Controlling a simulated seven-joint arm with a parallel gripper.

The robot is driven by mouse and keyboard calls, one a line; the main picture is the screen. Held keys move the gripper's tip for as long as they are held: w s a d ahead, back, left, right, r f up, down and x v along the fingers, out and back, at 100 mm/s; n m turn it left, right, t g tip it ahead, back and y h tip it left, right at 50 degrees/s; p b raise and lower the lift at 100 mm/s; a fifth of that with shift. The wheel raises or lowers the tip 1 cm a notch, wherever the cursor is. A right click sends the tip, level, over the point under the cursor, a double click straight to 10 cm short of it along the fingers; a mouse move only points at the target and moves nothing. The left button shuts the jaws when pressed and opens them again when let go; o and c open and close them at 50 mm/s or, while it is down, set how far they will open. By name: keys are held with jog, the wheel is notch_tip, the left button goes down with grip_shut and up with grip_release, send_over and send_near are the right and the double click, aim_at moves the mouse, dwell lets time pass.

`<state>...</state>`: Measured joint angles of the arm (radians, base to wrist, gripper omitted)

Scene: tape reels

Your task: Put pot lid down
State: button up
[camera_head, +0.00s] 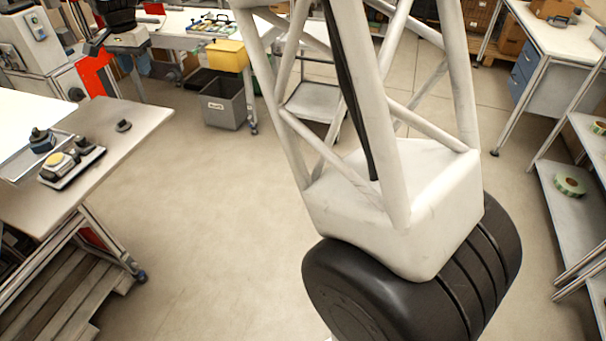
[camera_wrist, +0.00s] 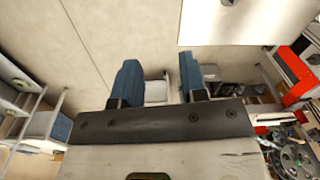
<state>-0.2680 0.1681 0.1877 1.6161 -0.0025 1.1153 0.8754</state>
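I cannot make out a pot lid in either view. My gripper (camera_wrist: 158,72) shows in the wrist view, with two blue fingers standing well apart. Nothing is held between them; the floor and a pale piece of furniture beyond show through the gap. The head view does not show the gripper; my white arm frame and dark rounded link fill its middle and right.
A shelf unit (camera_head: 575,225) at right holds a green-and-white tape reel (camera_head: 570,186). A grey bin (camera_head: 224,104) stands behind. Open floor (camera_head: 200,230) lies between.

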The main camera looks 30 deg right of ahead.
jog(key=s+d+r+n+t, duration=0.1)
jog(key=s+d+r+n, duration=0.1)
jog(key=s+d, duration=0.7)
jog(key=s+d+r+n, duration=0.15)
jog(key=s+d, duration=0.35)
jog(key=s, duration=0.8)
jog(key=s+d+f+n, duration=0.1)
jog(key=s+d+f, duration=0.3)
jog(key=s, duration=1)
jog(key=s+d+f+n+t, duration=0.1)
jog(key=s+d+f+n, duration=0.1)
jog(key=s, duration=1.2)
jog(key=shift+d+f, duration=0.85)
jog(key=shift+d, duration=0.25)
